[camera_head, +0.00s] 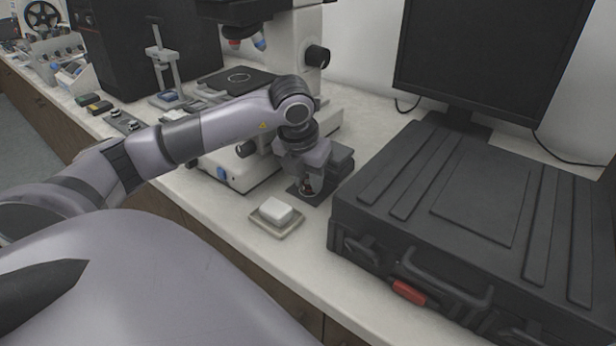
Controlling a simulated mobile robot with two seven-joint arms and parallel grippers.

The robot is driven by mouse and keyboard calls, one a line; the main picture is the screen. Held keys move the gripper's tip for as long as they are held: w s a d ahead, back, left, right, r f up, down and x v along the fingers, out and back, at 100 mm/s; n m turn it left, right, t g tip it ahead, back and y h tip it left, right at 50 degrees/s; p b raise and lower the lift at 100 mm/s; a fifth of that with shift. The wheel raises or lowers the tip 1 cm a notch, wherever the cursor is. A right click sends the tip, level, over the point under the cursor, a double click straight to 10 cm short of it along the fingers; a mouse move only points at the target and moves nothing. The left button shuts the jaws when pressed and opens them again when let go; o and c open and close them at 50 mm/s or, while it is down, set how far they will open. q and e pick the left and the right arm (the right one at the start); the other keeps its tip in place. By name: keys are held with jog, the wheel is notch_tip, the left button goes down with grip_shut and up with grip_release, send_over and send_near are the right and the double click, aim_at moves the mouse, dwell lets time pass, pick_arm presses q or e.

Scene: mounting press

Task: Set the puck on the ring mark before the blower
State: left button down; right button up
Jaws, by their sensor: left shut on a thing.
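My left gripper (308,187) points down at the bench between the microscope and the black case. It is shut on a small dark, reddish thing, which I take to be the puck (307,184); the fingers hide most of it. Below it lies a dark square pad (318,198), with part of a pale ring mark showing around the fingertips. The puck is at or just above this mark; I cannot tell if it touches. A dark grey block (342,160), perhaps the blower, stands right behind the gripper and is partly hidden. My right gripper is not in view.
A white block on a small tray (287,230) lies just in front of the pad. A large black case (480,200) closes off the right side. The microscope (322,90) stands behind my left arm. Bare bench (240,215) shows along the front edge.

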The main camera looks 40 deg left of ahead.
pick_arm(q)
jog(key=shift+f, duration=0.2)
jog(key=c, duration=0.8)
grip_release()
jog(key=shift+r, duration=0.1)
jog(key=shift+r, duration=0.1)
jog(key=shift+r, duration=0.2)
jog(key=v, duration=1.1)
jog(key=shift+s+r+p, duration=0.2)
jog(key=shift+r+p, duration=0.1)
jog(key=shift+r, duration=0.05)
